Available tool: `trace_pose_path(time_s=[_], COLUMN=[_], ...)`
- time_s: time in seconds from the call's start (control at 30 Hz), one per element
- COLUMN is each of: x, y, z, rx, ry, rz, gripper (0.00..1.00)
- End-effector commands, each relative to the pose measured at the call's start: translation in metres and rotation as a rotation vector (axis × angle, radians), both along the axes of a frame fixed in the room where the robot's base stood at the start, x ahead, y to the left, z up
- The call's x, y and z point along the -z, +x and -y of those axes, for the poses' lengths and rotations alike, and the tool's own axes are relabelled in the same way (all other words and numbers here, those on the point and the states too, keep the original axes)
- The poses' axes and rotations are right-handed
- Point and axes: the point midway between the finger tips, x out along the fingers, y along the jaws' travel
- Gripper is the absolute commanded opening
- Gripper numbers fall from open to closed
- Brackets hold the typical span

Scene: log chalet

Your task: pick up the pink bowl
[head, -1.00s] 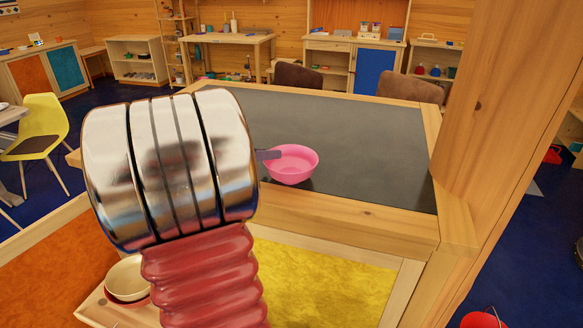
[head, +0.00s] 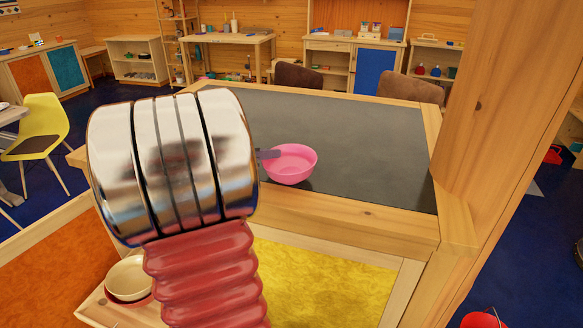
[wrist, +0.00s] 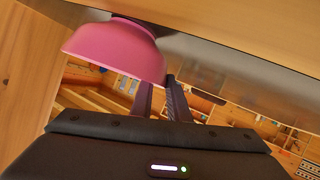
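The pink bowl (head: 291,170) stands upright near the front edge of the dark-topped wooden table (head: 375,150). My gripper (head: 275,154) reaches the bowl from the left, and one grey finger shows over the left part of its rim. The rest of my gripper is hidden behind my silver wrist and red arm. In the wrist view the bowl (wrist: 115,48) appears upside down, and my gripper's two fingers (wrist: 160,82) are at its rim. One finger is partly hidden behind the rim and the other is just beside it. I cannot tell whether they press on the wall.
A wooden post (head: 490,130) rises at the table's right corner. Two brown chairs (head: 298,76) (head: 412,88) stand behind the table. A cream bowl (head: 128,278) lies low at the left, beneath my arm. The rest of the dark tabletop is clear.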

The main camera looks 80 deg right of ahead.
Motion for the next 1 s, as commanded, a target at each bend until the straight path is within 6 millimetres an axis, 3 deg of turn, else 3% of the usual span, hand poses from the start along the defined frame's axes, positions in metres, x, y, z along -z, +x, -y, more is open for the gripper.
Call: trace_pose_path(time_s=[0.17, 0.7, 0.87, 1.0], x=[0.001, 0.000, -0.013, -0.034], y=[0.000, 0.000, 0.000, 0.000], z=[0.000, 0.000, 0.000, 0.000], rx=[0.000, 0.002, 0.000, 0.001], ry=[0.002, 0.003, 0.000, -0.003], rz=[0.000, 0.001, 0.001, 0.002], gripper=[0.00, 0.00, 0.00, 0.00])
